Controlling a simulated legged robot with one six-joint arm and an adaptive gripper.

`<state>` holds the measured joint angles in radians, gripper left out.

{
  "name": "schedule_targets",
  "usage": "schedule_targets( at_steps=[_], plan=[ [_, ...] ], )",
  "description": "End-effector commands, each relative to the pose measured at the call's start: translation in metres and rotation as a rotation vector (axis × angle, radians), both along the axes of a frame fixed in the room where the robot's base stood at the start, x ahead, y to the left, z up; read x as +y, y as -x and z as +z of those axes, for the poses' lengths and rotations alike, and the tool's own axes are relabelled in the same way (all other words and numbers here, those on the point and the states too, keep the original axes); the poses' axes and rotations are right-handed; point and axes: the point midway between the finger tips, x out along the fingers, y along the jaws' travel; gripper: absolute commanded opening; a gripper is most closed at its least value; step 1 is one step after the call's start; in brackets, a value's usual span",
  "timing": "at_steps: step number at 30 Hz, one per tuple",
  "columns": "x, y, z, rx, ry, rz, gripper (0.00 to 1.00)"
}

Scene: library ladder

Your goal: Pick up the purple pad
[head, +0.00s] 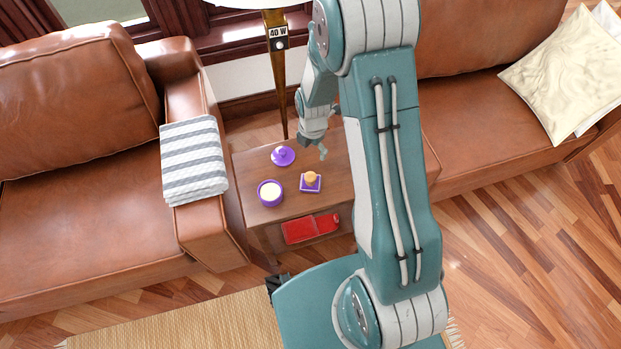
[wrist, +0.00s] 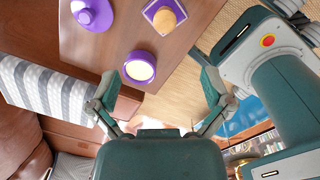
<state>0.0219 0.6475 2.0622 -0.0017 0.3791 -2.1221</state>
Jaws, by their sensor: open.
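A square purple pad (head: 303,188) lies on the small wooden side table, with a round orange-tan knob-like piece (head: 312,178) on top of it. The pad (wrist: 151,13) shows at the top of the wrist view, partly covered by that piece. My gripper (head: 313,147) is above the back part of the table, behind the pad in the head view. In the wrist view my gripper (wrist: 158,88) has its fingers spread wide with nothing held between them. The pad is beyond the fingertips, apart from them.
A purple round container with cream contents (head: 270,193) and a purple knobbed lid (head: 283,156) stand near the pad on the side table (head: 250,166). A lamp post (head: 278,85) rises behind. Brown sofas flank the table. A red item (head: 310,228) is below the tabletop.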

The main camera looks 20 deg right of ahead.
Motion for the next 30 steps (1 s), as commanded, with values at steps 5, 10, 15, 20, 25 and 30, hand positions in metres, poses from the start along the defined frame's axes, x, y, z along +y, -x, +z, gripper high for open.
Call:
schedule_targets(
  at_steps=[5,10,15,20,25,30],
  plan=[
    [-0.001,0.004,-0.052,0.044,0.004,0.198,1.0],
    [-0.001,0.006,-0.069,0.053,0.005,0.256,1.0],
    [-0.001,0.006,-0.096,0.055,0.005,0.255,1.0],
    [0.0,0.005,-0.115,0.053,0.004,0.254,1.0],
    [0.001,0.006,-0.127,0.053,0.005,0.255,1.0],
    [0.005,0.005,-0.153,0.055,0.005,0.255,1.0]
  ],
)
